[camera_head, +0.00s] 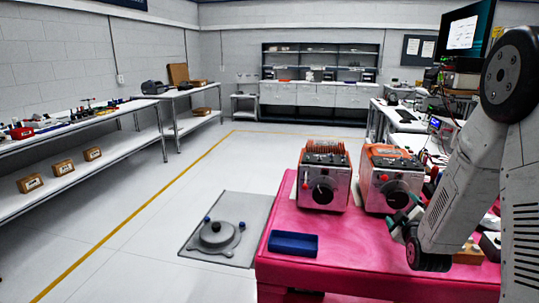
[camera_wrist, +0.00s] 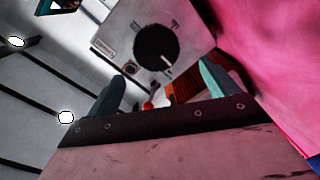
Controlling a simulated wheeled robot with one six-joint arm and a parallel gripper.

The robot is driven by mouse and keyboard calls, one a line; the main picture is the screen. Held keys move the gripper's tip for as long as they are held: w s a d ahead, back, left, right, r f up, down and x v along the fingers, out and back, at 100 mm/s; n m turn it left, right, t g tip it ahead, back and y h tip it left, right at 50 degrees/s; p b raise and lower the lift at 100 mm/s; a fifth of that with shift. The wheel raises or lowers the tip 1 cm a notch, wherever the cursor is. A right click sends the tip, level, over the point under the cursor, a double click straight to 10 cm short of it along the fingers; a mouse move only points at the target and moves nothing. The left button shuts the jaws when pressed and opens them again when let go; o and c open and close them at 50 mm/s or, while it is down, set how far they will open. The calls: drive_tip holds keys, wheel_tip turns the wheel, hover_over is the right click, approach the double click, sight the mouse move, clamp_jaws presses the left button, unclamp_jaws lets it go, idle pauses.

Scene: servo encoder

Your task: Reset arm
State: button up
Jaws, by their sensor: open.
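My gripper (camera_head: 401,213) is at the right of the pink table, in front of the right servo box (camera_head: 375,185). Its two teal fingers stand apart with nothing between them in the wrist view (camera_wrist: 163,90). The left servo box (camera_head: 325,190) stands beside the right one; both have orange tops and a black dial on the front. The wrist view shows a box face with a black dial (camera_wrist: 155,47) and a white pointer mark, beyond the fingertips. I cannot tell from it which box this is. My arm hides part of the table's right side.
The pink table (camera_head: 340,262) carries a blue tray (camera_head: 293,244) at its front left. A grey mat (camera_head: 190,243) with a round grey device (camera_head: 217,236) lies on the floor to the left. Benches line the left wall; the floor between is clear.

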drive_tip(key=s+a+r+m+g+y, duration=0.35)
drive_tip(key=s+a+r+g, duration=0.35)
drive_tip(key=s+a+r, duration=0.3)
drive_tip(key=s+a+r+m+g, duration=0.1)
drive_tip(key=s+a+g, duration=0.1)
drive_tip(key=s, duration=0.7)
drive_tip(key=s+a+r+m+g, duration=0.1)
drive_tip(key=s+a+m+g, duration=0.1)
drive_tip(key=s, duration=0.8)
drive_tip(key=s+a+r+m+g, duration=0.2)
drive_tip(key=s+a+g, duration=0.2)
drive_tip(key=s, duration=0.5)
drive_tip(key=shift+s+a+y, duration=0.25)
drive_tip(key=shift+a+y, duration=0.2)
drive_tip(key=shift+a, duration=0.05)
